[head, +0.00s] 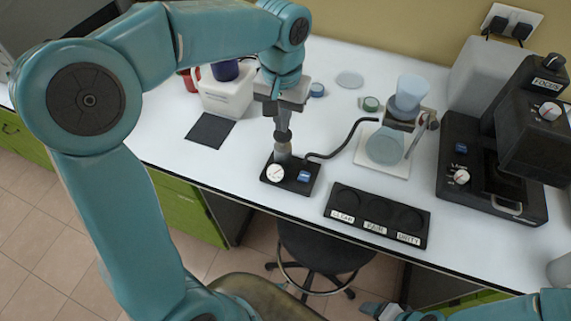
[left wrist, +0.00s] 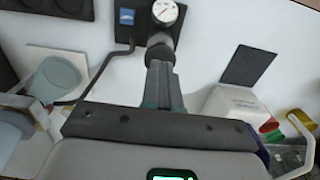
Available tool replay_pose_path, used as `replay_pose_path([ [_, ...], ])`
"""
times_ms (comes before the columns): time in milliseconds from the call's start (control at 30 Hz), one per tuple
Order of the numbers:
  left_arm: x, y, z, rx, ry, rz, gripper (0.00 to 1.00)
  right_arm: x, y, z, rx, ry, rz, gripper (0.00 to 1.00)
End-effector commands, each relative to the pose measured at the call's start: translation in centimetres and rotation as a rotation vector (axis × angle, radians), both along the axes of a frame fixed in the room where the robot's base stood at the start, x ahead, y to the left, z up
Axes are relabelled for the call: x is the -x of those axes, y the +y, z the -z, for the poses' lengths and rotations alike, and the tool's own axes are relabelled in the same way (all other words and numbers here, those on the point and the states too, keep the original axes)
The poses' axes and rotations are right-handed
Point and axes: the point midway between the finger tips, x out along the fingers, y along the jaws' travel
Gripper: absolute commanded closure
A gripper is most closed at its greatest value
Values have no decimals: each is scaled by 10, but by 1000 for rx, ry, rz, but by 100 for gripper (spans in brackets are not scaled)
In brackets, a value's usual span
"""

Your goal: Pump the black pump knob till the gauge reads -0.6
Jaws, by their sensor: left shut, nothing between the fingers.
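The pump has a black base (head: 304,187) with a round white gauge (head: 275,173) and a blue label. The gauge also shows in the left wrist view (left wrist: 165,12); its reading is too small to tell. The black pump knob (head: 283,136) tops the grey pump shaft (head: 283,153). My left gripper (head: 282,122) points down right over the knob, shut and empty. In the left wrist view the closed fingers (left wrist: 160,66) end at the knob (left wrist: 160,42); whether they touch cannot be told. Part of my right gripper (head: 375,309) shows at the bottom edge; its jaws are unclear.
A black hose (head: 348,146) runs from the pump to a glass flask (head: 385,147) with a funnel. A black tray labelled CLEAN, FAIR and DIRTY (head: 378,214) lies at the front edge. A microscope-like device (head: 495,170) stands right. A white container (head: 227,93) stands behind left.

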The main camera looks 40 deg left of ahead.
Motion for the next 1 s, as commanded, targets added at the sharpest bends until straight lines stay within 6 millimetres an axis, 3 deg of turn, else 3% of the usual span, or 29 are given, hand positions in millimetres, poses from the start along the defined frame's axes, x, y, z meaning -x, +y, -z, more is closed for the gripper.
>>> replay_pose_path([
  [700, 0, 0, 38, 0, 2, 0, 100, 0, 0, 29, 0, 0, 0, 25],
  [1000, 0, 0, 32, 0, 2, 0, 100, 0, 0, 22, 0, 0, 0, 25],
])
